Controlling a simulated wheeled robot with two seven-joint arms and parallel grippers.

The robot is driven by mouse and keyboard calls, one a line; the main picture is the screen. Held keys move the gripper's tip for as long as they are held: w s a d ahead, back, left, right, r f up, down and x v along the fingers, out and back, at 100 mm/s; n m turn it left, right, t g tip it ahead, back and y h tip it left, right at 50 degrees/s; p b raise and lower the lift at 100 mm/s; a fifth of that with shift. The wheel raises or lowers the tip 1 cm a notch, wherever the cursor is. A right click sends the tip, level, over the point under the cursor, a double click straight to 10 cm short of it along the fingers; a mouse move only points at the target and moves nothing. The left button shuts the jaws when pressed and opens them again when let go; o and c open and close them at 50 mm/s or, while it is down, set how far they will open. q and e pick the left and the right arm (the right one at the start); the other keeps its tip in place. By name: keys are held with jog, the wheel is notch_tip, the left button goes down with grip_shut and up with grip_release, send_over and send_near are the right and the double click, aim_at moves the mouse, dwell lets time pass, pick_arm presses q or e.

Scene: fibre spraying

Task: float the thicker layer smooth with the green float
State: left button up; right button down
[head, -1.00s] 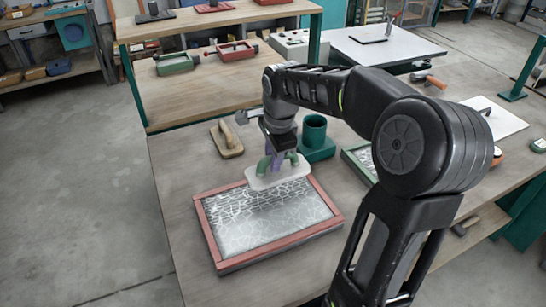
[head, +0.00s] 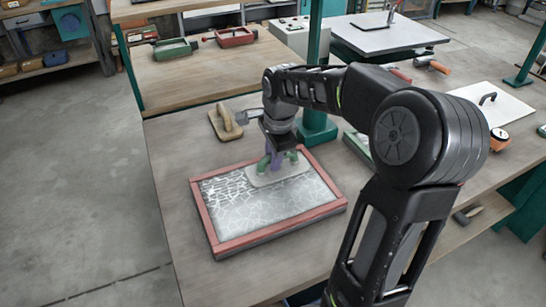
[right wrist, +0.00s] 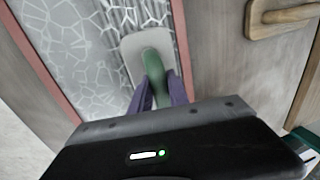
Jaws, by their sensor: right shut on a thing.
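My right gripper (head: 274,160) is shut on the green handle of the float (head: 285,175), which has a pale flat plate. The float is over the far part of the layer (head: 265,212) inside the red frame (head: 280,234). It looks flat on or just above the layer; I cannot tell which. The layer is grey-white with a net of crack-like lines, bolder at the left and fainter toward the near right. The right wrist view shows the purple fingers (right wrist: 155,92) around the green handle (right wrist: 155,65), near the frame's rim (right wrist: 178,40). My left gripper is not in view.
A wooden float (head: 226,122) lies behind the frame. A teal stand (head: 318,130) is behind my gripper. A green-edged tray (head: 357,147) is partly hidden by my arm. A white board (head: 492,103) lies at the right. The bench left of the frame is clear.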

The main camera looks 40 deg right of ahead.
aim_at(259, 162)
jog(key=shift+f, duration=0.2)
dwell(0.3)
jog(key=shift+w+a+r, duration=0.1)
jog(key=shift+w+a, duration=0.05)
jog(key=shift+a, duration=0.3)
jog(key=shift+w+a+r, duration=0.1)
jog(key=shift+w+a, duration=0.05)
jog(key=shift+a, duration=0.3)
jog(key=shift+w+a+f+b, duration=0.15)
jog(key=shift+a+b, duration=0.1)
jog(key=shift+a, duration=0.25)
jog(key=shift+w+a+b, duration=0.15)
jog(key=shift+a+b, duration=0.1)
jog(key=shift+a, duration=0.2)
jog(key=shift+a, duration=0.1)
jog(key=shift+w+a+f, duration=0.1)
jog(key=shift+w+a, duration=0.05)
jog(key=shift+a, duration=0.35)
jog(key=shift+w+a, duration=0.1)
jog(key=shift+a, duration=0.25)
